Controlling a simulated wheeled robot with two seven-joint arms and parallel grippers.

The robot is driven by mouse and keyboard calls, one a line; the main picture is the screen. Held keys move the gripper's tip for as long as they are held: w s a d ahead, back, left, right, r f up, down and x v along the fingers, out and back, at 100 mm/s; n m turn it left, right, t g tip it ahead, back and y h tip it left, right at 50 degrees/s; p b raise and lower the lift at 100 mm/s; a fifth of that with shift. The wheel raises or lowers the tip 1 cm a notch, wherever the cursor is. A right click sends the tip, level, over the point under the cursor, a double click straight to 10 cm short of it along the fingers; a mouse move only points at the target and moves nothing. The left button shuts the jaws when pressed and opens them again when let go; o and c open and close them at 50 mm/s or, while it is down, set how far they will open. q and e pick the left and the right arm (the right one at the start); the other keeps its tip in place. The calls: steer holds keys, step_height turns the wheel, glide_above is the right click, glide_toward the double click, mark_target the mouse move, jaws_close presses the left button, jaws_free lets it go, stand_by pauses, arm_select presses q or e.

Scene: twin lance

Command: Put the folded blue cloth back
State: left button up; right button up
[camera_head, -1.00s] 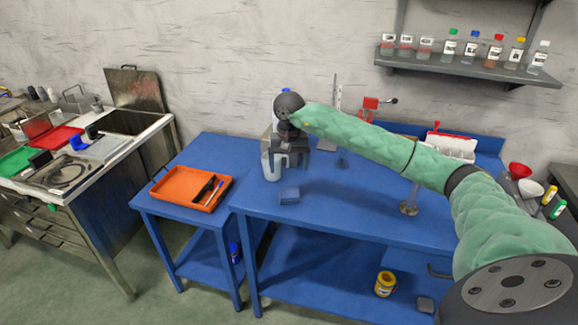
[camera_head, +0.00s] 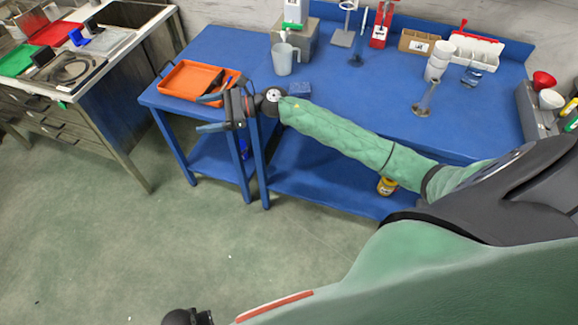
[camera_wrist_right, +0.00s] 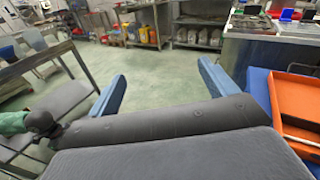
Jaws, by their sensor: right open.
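My right gripper (camera_head: 203,113) is open and empty, in front of the orange tray, to the left of the cloth. Its two blue fingers stand wide apart in the right wrist view (camera_wrist_right: 165,88), with only floor seen between them. The cloth does not show in the wrist view. My left gripper is not seen.
The orange tray (camera_head: 172,91) with dark tools lies on the lower side table. A clear beaker (camera_head: 285,60) stands behind the cloth. A metal stand (camera_head: 424,104), white cups (camera_head: 438,62) and a cardboard box (camera_head: 417,43) are farther right. Open floor lies in front.

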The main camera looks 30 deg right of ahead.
steer(key=s+d+f+n+t+h, duration=0.25)
steer(key=f+n+h, duration=0.25)
steer(key=f+n, duration=0.5)
steer(key=s+d+f+n+t+h, duration=0.3)
steer(key=f+n+h, duration=0.35)
steer(key=n, duration=0.65)
steer(key=s+d+f+n+t+h, duration=0.15)
steer(key=s+f+n+h, duration=0.3)
steer(key=f+n, duration=0.55)
steer(key=s+a+f+m+g, duration=0.1)
steer(key=s+f+m+g, duration=0.2)
steer(key=s, duration=0.6)
steer(key=s+a+f+m+g, duration=0.1)
steer(key=s+f+m+g, duration=0.2)
steer(key=s, duration=0.7)
steer(key=s+a+f+m+g, duration=0.1)
steer(key=s+f+m+g, duration=0.3)
steer(key=s+f, duration=0.5)
steer(key=shift+s+a+f+g+y, duration=0.35)
steer(key=shift+s+f+g+y, duration=0.05)
steer(key=shift+g, duration=0.6)
